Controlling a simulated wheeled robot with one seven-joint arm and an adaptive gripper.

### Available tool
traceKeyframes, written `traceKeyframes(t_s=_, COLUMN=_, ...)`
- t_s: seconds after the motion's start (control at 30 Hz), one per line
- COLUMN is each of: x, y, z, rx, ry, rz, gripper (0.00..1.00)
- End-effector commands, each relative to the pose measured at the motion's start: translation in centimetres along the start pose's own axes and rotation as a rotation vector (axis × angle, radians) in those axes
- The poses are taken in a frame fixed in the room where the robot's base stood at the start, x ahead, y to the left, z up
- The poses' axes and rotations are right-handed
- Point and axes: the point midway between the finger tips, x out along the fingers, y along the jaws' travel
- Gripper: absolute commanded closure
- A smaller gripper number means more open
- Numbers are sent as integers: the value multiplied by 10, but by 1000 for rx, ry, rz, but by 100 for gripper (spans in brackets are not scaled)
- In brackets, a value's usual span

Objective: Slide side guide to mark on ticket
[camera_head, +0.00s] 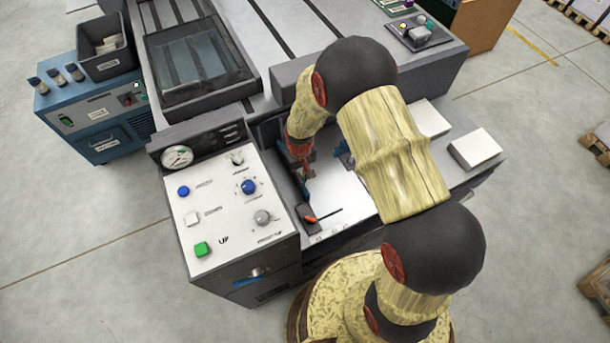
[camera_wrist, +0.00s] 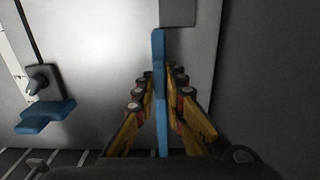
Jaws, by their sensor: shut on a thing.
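In the wrist view, my gripper (camera_wrist: 161,95) has its yellow fingers on both sides of a thin upright blue plate (camera_wrist: 158,50), which looks like the side guide. The fingers are shut on it, over a pale metal bed (camera_wrist: 105,60). In the head view, my gripper (camera_head: 303,168) reaches down to the bed beside the control cabinet, and my arm covers part of the bed. A small blue part (camera_head: 343,152) shows beside my arm there. I cannot make out the ticket or its mark.
Another blue piece with a dark knob (camera_wrist: 42,82) stands left in the wrist view, near a slot. In the head view, the control panel (camera_head: 222,198) stands left of the bed, with a black block with an orange tip (camera_head: 309,219) nearby. A white stack (camera_head: 475,148) lies right.

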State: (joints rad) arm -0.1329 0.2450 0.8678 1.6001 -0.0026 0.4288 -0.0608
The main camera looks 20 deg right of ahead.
Motion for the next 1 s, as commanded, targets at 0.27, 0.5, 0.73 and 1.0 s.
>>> traceKeyframes(t_s=0.27, x=0, y=-3, z=0, rx=0, ry=0, rz=-2, gripper=79)
traceKeyframes(t_s=0.5, x=0, y=-2, z=0, rx=0, ry=0, rz=-1, gripper=70)
traceKeyframes(t_s=0.73, x=-1, y=-1, z=0, rx=0, ry=1, rz=-1, gripper=70)
traceKeyframes(t_s=1.0, x=-34, y=-1, z=-1, rx=-1, ry=4, rz=-1, gripper=70)
